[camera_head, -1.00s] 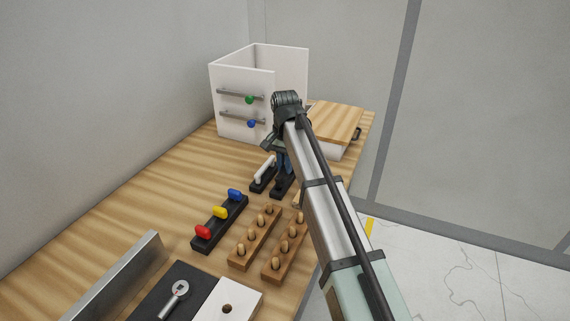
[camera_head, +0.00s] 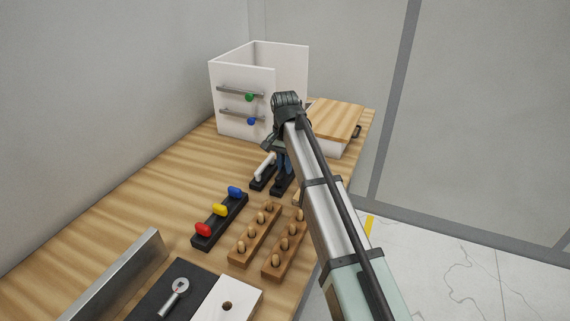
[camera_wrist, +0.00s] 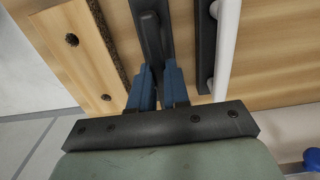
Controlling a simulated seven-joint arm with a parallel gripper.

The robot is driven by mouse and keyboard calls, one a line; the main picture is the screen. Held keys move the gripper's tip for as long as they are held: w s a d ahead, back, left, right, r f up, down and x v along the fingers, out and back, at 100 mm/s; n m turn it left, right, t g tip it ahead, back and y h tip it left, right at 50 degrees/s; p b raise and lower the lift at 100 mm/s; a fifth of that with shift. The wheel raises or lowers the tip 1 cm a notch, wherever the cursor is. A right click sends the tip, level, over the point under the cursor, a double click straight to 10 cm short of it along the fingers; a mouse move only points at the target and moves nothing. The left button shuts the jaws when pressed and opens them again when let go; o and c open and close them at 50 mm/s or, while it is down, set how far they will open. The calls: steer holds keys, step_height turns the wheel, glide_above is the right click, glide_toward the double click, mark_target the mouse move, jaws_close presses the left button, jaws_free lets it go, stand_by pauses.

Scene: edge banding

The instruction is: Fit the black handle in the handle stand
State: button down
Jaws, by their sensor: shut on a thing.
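The black handle (camera_wrist: 152,38) shows in the wrist view between the blue fingers of my gripper (camera_wrist: 157,78), which is shut on it. A black handle stand (camera_head: 281,189) lies directly below my gripper (camera_head: 282,165) in the head view. The handle is over this stand and lines up with it roughly lengthwise. I cannot tell whether the handle is seated or just above it. My wrist hides most of the handle in the head view. A white handle (camera_head: 264,165) sits in a parallel black stand (camera_head: 258,185) just to the left; it also shows in the wrist view (camera_wrist: 227,45).
Wooden peg racks (camera_head: 255,238) and a black rack with red, yellow and blue knobs (camera_head: 220,220) stand nearer. A white cabinet (camera_head: 242,75) and a wood-topped box (camera_head: 333,120) stand behind. A wooden piece (camera_wrist: 70,50) lies close beside the stand. The table's left side is clear.

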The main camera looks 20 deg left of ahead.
steer(key=c, duration=1)
jaws_free()
steer(key=shift+r, duration=2.5)
